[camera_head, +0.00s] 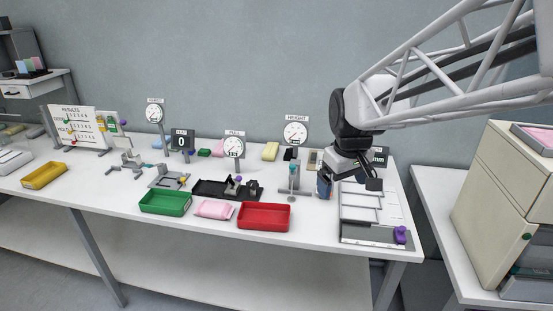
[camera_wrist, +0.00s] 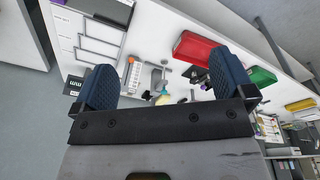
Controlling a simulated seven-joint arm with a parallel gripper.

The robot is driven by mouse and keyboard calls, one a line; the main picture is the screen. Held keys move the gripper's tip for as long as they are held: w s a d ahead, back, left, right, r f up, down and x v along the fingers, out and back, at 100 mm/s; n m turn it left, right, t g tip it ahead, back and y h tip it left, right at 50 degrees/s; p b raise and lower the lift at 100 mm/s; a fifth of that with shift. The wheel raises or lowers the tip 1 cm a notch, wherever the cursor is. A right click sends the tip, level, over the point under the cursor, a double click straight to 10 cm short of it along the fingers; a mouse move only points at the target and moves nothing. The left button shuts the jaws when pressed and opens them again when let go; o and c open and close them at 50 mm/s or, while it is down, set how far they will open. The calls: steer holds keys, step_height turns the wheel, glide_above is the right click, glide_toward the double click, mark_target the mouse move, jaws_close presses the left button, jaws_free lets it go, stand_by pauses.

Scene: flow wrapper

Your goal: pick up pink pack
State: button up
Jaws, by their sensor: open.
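The pink pack (camera_head: 213,209) lies flat on the white table near its front edge, between a green tray (camera_head: 166,202) and a red tray (camera_head: 265,217). Another small pink item (camera_head: 218,152) sits farther back by the dials. My gripper (camera_head: 347,187) is over the right part of the table, well to the right of the pink pack and higher than it. In the wrist view my gripper (camera_wrist: 165,88) shows two blue fingers wide apart with nothing between them. The pink pack cannot be made out in the wrist view.
A black fixture (camera_head: 227,190) stands just behind the pink pack. Dial gauges (camera_head: 295,133) on stands line the back. A yellow tray (camera_head: 43,175) is at far left. A panel with a purple knob (camera_head: 399,235) is at the right end.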

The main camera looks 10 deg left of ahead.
steer(key=w+a+f+n, duration=0.3)
steer(key=w+a+f, duration=0.1)
steer(key=w+a, duration=0.5)
steer(key=n+g, duration=0.2)
steer(key=n, duration=0.6)
glide_above(217, 207)
steer(key=f, duration=1.7)
steer(key=shift+w+a, duration=0.15)
steer(key=shift+a, duration=0.05)
steer(key=shift+f, duration=0.1)
steer(key=shift+f, duration=1.25)
steer(key=shift+d+f, duration=0.1)
steer(key=shift+f, duration=2.5)
